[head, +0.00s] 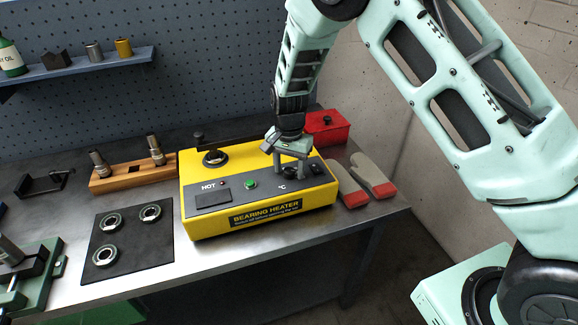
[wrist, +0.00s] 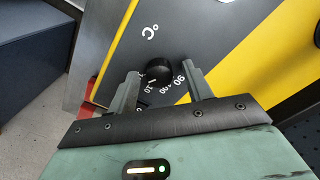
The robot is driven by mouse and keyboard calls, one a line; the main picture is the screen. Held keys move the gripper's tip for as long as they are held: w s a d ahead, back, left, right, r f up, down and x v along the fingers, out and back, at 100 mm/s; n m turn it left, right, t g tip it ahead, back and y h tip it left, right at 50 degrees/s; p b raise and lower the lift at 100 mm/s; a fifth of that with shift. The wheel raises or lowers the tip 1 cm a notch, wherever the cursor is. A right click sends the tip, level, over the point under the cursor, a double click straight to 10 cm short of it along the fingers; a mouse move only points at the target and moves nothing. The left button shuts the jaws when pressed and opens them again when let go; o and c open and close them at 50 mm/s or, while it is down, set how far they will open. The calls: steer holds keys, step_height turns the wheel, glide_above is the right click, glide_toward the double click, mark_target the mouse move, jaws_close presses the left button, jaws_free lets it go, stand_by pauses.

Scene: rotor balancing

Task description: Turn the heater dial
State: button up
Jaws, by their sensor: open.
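The yellow bearing heater (head: 190,221) stands on the metal bench, with a dark grey top panel. Its black dial (wrist: 159,71) has white numbers around it and a °C mark beside it. In the head view the dial (head: 290,171) shows between and below my fingers. My gripper (head: 291,165) points down over the right part of the panel. In the wrist view my gripper (wrist: 160,82) is open, with one finger on each side of the dial and a gap to it on both sides. I cannot tell the dial's pointer setting.
A green button (head: 250,184) and another black knob (head: 316,168) are on the panel. A red box (head: 327,127) stands behind, and grey-red gloves (head: 372,174) lie right. A black mat (head: 155,252) with bearings and a wooden block (head: 133,177) are left.

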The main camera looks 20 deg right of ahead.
mark_target(289, 170)
step_height(289, 170, up, 17)
steer(key=b, duration=0.3)
steer(key=shift+r, duration=0.2)
stand_by(0.4)
steer(key=s+a+n+y, duration=0.1)
steer(key=s+a+n, duration=0.3)
steer(key=s, duration=0.5)
steer(key=s+a+n, duration=0.4)
steer(key=s, duration=0.4)
steer(key=s+d+f+n, duration=0.1)
steer(key=s+f+n, duration=0.2)
steer(key=s+n, duration=0.5)
steer(key=s, duration=0.9)
steer(key=shift+d+f, duration=0.15)
steer(key=shift+d, duration=0.2)
